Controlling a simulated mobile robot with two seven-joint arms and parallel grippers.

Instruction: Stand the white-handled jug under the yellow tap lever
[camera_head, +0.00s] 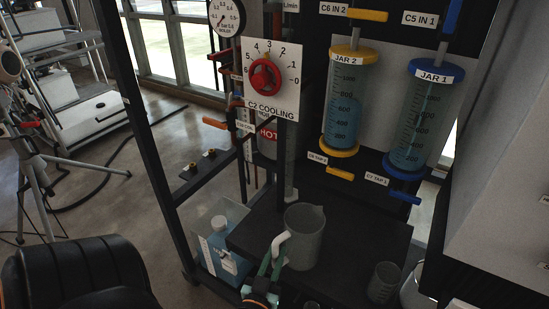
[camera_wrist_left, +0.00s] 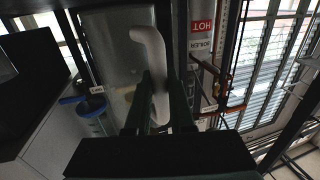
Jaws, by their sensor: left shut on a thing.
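The grey jug (camera_head: 304,240) with its white handle (camera_head: 281,244) is upright at the black bench top (camera_head: 355,235); I cannot tell whether its base touches it. My left gripper (camera_head: 272,264) is shut on the handle, on the jug's left side. In the left wrist view, the white handle (camera_wrist_left: 152,45) runs between my dark green fingers (camera_wrist_left: 160,108), with the grey jug body (camera_wrist_left: 120,62) behind. The yellow tap lever (camera_head: 340,174) is under the yellow-capped jar 2 (camera_head: 343,105), behind and right of the jug. My right gripper is not in view.
A blue tap lever (camera_head: 405,198) is below jar 1 (camera_head: 415,120). A small beaker (camera_head: 384,283) stands front right on the bench. A clear bin with a blue bottle (camera_head: 222,245) is at left. A dark frame post (camera_head: 150,130) rises at left.

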